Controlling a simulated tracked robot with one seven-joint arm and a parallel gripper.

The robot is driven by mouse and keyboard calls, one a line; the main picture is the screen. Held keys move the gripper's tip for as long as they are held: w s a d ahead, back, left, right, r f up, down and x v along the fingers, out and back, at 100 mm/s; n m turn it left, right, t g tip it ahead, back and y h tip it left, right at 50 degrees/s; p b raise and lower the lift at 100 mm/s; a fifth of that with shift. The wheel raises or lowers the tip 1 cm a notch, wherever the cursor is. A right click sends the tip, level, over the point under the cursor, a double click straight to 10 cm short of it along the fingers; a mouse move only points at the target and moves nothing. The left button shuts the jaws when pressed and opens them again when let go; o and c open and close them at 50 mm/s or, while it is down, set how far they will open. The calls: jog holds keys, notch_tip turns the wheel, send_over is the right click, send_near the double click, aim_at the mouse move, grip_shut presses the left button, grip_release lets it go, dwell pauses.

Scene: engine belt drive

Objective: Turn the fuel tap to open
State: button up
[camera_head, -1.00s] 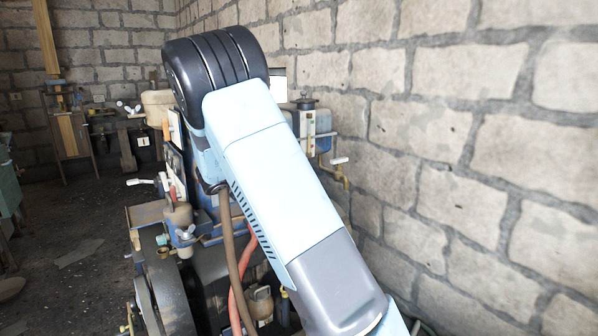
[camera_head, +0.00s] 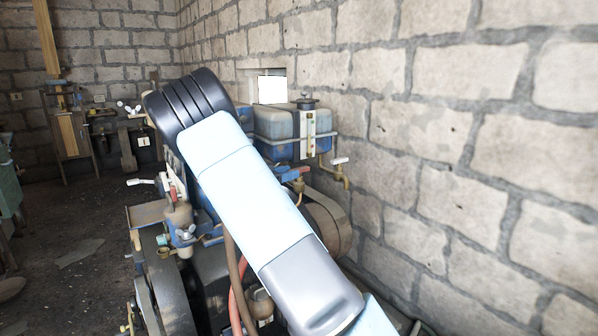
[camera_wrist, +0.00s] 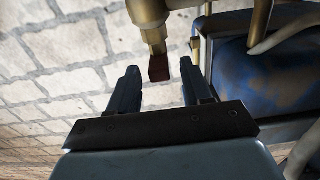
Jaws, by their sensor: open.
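In the wrist view my gripper (camera_wrist: 158,82) is open, its two dark fingers pointing up the picture. A brass fitting (camera_wrist: 150,18) with a dark red tip (camera_wrist: 158,69) hangs between and just beyond the fingertips. I see no clear grip on it. In the head view a brass tap with a pale handle (camera_head: 340,162) stands right of the blue fuel tank (camera_head: 275,130). Which is the fuel tap I cannot tell. My arm hides my gripper there.
A blue, rust-marked body (camera_wrist: 275,75) and a pale pipe (camera_wrist: 268,35) lie close right of the gripper in the wrist view. A block wall (camera_head: 460,150) bounds the right side. The engine (camera_head: 165,280) fills the lower left; open floor (camera_head: 70,260) lies beyond it.

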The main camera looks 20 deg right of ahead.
aim_at(308, 167)
jog(key=shift+w+d, duration=0.25)
jog(key=shift+d, duration=1)
jog(key=shift+w+d, duration=0.25)
jog(key=shift+d, duration=1)
grip_shut()
